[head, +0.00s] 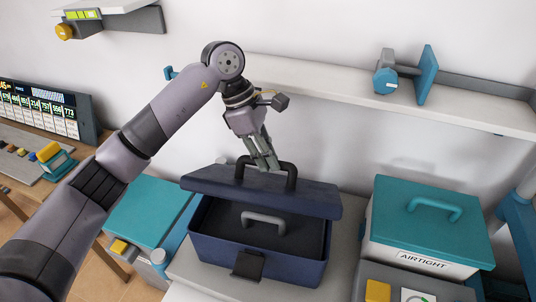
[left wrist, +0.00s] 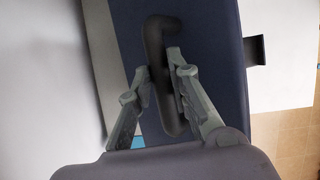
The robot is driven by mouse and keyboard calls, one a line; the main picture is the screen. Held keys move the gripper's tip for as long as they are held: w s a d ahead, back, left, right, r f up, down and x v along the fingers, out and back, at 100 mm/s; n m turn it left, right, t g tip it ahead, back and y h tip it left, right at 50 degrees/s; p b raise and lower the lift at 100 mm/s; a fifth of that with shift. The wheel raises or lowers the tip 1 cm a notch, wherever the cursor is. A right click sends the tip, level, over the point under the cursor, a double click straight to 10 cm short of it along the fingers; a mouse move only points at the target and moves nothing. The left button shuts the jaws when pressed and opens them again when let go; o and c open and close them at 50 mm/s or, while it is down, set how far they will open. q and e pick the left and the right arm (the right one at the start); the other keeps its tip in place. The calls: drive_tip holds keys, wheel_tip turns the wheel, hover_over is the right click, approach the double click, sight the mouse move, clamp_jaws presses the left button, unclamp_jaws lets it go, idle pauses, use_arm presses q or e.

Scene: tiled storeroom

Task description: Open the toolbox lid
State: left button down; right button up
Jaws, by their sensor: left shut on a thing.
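A dark blue toolbox (head: 258,252) stands on a light grey surface in the head view. Its lid (head: 318,197) is raised and tilted above the box, with a gap at the front that shows the dark inside and a grey inner handle (head: 263,218). A black handle (head: 291,178) is on top of the lid. My left gripper (head: 262,166) comes down from above and is shut on the lid handle. In the left wrist view the fingers lie either side of the handle (left wrist: 160,50), over the blue lid (left wrist: 222,60). A dark latch (head: 247,265) is at the box front. My right gripper is not seen.
A white box marked AIRTIGHT with a teal lid (head: 400,222) stands to the right of the toolbox. A teal-topped unit (head: 150,208) is on the left. A wall shelf (head: 345,95) runs behind, bearing a grey-and-teal device (head: 388,78).

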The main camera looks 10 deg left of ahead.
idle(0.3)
use_arm(q)
drive_tip(key=shift+w, duration=0.15)
drive_tip(key=w, duration=0.2)
drive_tip(key=w+b, duration=0.1)
drive_tip(key=w, duration=0.1)
drive_tip(key=w+b, duration=0.1)
drive_tip(key=shift+w+d+r, duration=0.25)
drive_tip(key=shift+w+r, duration=0.15)
drive_tip(key=c, duration=1.5)
unclamp_jaws()
drive_tip(key=shift+w, duration=0.1)
drive_tip(key=shift+c, duration=0.2)
drive_tip(key=shift+o, duration=0.3)
